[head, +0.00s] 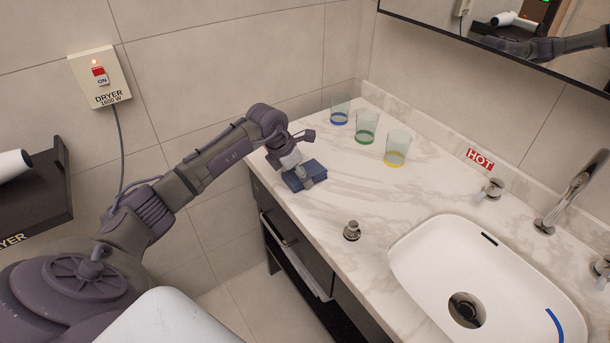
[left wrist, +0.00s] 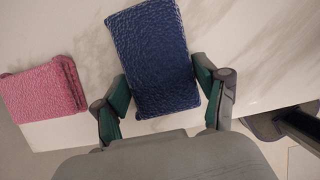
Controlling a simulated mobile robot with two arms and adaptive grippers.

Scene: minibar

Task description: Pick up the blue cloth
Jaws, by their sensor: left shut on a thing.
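The blue cloth (head: 316,168) is a folded dark-blue block over the left end of the marble counter. It also shows in the left wrist view (left wrist: 160,55), its textured top facing the camera. My left gripper (head: 304,178) is shut on it, with one green-padded finger on each side in the left wrist view (left wrist: 162,90). I cannot tell whether the cloth touches the counter or hangs just above it. My right gripper is in neither view.
A pink folded cloth (left wrist: 38,92) lies left of the blue one in the wrist view. Glasses with blue (head: 340,108), green (head: 367,127) and yellow (head: 396,149) bases stand behind. A metal stopper (head: 351,230) and sink (head: 425,250) are to the right. Bare marble lies between.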

